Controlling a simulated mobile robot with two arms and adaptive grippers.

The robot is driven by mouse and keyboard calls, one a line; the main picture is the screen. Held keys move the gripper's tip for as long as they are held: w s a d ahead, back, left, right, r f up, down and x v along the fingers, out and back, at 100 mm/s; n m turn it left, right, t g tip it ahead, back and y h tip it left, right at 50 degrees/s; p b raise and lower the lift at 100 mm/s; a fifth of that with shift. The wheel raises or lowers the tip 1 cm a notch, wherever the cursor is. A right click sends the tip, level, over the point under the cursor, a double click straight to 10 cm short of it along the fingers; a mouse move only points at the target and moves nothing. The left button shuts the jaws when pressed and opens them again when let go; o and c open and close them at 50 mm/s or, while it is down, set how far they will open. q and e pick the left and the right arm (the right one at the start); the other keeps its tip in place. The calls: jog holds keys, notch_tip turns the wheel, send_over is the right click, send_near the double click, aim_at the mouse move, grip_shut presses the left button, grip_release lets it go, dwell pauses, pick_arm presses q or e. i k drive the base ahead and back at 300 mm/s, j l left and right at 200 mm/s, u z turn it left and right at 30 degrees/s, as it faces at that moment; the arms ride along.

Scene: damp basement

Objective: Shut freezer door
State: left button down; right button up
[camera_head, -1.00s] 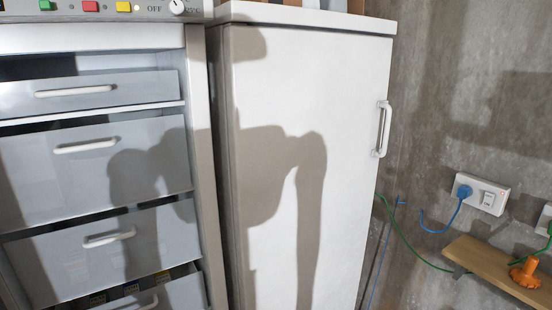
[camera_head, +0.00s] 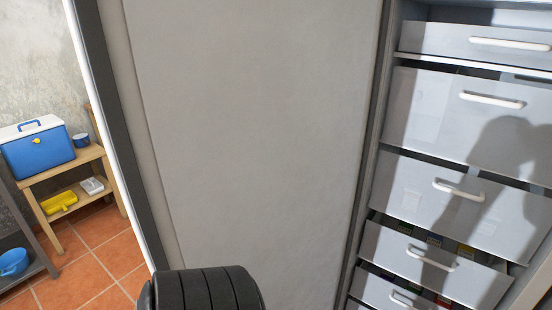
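The freezer's open compartment, at the right of the head view, holds several grey-white drawers (camera_head: 425,118) with white bar handles. Coloured items show through the gaps above the lower drawers. The freezer door (camera_head: 250,120) stands wide open at the left of the compartment. Its pale inner face fills the middle of the view, with a dark seal (camera_head: 118,130) and a white edge along its left side. Its handle and outer face are hidden. Neither gripper is in view. A black ribbed rounded part, which looks like part of my arm, shows at the bottom, in front of the door's lower part.
Beyond the door's left edge, a wooden shelf (camera_head: 62,172) holds a blue cooler box (camera_head: 38,150), a blue cup (camera_head: 81,140) and a yellow scoop (camera_head: 60,203). A blue pan (camera_head: 13,262) sits on a dark rack. Bare orange floor tiles (camera_head: 95,250) lie there.

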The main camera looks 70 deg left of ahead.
aim_at(232, 133)
jog(key=k+j, duration=0.45)
jog(key=k, duration=0.2)
jog(key=k+j, duration=0.45)
jog(key=k, duration=0.2)
jog(key=j, duration=1.35)
